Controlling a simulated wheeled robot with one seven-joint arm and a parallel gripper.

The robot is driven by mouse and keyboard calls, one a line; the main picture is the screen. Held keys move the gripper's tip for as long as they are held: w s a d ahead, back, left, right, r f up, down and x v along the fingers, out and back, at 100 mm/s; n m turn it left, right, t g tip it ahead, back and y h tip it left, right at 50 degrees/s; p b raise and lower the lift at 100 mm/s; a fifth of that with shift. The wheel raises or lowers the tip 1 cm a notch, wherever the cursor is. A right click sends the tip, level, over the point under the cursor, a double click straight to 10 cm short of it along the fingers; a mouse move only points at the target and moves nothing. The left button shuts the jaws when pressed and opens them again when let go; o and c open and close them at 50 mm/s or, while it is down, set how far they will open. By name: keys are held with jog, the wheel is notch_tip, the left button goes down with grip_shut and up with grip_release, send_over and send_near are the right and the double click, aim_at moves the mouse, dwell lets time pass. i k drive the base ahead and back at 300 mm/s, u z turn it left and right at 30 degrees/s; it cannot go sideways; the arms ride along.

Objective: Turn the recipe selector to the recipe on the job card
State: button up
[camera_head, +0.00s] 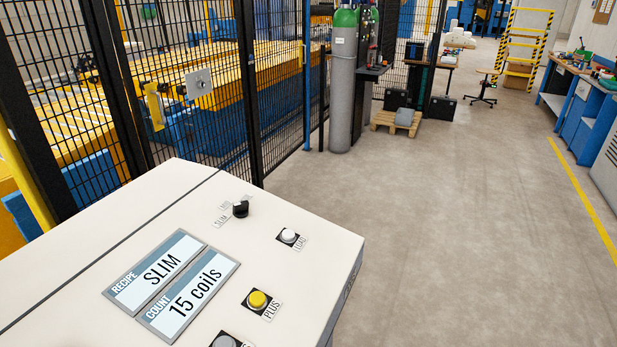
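The recipe selector (241,209) is a small black rotary knob on the top of a cream control console (310,225). Labels stand around its left and far sides; SLIM (221,220) is readable, and the others are small or partly hidden by the knob. I cannot tell for sure which label the knob points at. A recipe display (163,272) on the console reads SLIM. A count display (188,302) beside it reads 15 coils. I cannot make out a job card in this view. My gripper is not in view.
A white LOAD button (288,236), a yellow PLUS button (257,299) and a partly cut-off grey button (224,341) sit near the selector. Black mesh fencing (220,90) stands behind the console. Gas cylinders (343,90) stand beyond. The floor to the right is clear.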

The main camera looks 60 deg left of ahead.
aim_at(240, 210)
jog(key=i, duration=0.55)
jog(key=z, duration=4.25)
jog(key=k, duration=1.7)
jog(key=z, duration=1.05)
